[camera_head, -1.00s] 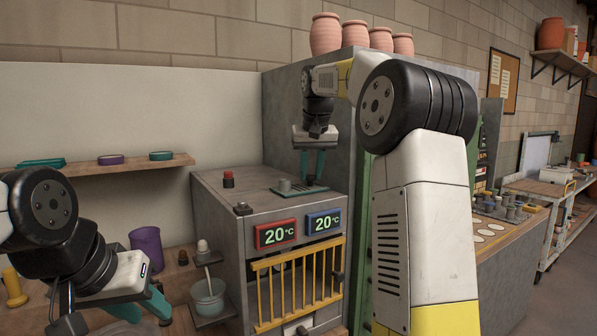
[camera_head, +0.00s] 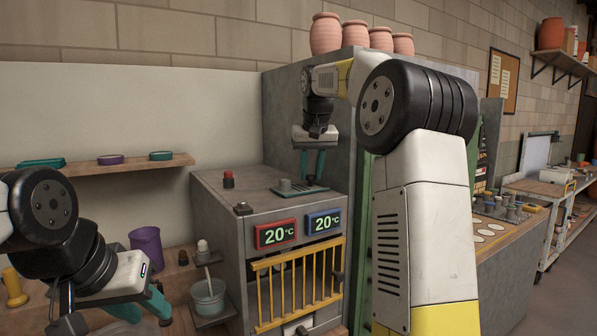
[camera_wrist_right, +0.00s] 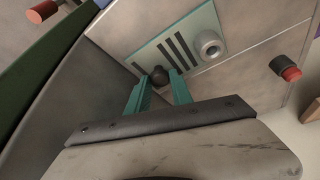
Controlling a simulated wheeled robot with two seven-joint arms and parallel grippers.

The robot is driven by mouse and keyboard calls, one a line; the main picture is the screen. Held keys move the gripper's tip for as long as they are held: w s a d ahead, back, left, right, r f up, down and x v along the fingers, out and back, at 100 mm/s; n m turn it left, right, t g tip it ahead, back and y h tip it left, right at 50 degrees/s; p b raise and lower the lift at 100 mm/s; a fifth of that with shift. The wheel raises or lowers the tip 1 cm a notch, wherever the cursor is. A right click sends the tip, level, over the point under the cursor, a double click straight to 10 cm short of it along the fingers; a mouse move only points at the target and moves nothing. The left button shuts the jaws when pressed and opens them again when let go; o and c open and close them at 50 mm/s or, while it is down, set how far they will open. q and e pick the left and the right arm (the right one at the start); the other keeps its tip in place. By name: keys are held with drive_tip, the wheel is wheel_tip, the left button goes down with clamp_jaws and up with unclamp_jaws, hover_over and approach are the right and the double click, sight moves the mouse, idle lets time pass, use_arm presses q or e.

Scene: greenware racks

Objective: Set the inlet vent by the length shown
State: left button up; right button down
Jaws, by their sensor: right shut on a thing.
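The vent plate (camera_wrist_right: 138,61) is teal and lies on top of the grey box (camera_head: 215,190); it also shows in the head view (camera_head: 316,189). In the right wrist view it carries several dark slots (camera_wrist_right: 178,47) of differing lengths, a grey round plug (camera_wrist_right: 208,44) and a small dark knob (camera_wrist_right: 159,75). My right gripper (camera_wrist_right: 160,84) is shut on the dark knob at the plate's edge; it comes down from above in the head view (camera_head: 311,180). My left gripper (camera_head: 145,309) is open and empty at the lower left, away from the box.
The box front has red (camera_head: 275,234) and blue (camera_head: 323,222) displays, both reading 20°C, above a yellow barred gate (camera_head: 298,285). A red button (camera_head: 228,178) stands on its top. A purple cup (camera_head: 146,249) and a teal pot (camera_head: 208,298) stand left of it.

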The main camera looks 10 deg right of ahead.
sight(282, 181)
drive_tip(key=shift+a, duration=0.1)
idle(0.3)
drive_tip(key=s+a, duration=0.1)
drive_tip(key=a, duration=0.1)
drive_tip(key=s+a, duration=0.1)
drive_tip(key=a, duration=0.4)
drive_tip(key=shift+s+a, duration=0.4)
drive_tip(key=c, duration=1.1)
unclamp_jaws()
drive_tip(key=shift+s+a, duration=0.1)
drive_tip(key=shift+c, duration=0.2)
drive_tip(key=shift+r, duration=0.15)
drive_tip(key=v, duration=0.7)
drive_tip(key=shift+r, duration=0.25)
drive_tip(key=shift+s, duration=0.2)
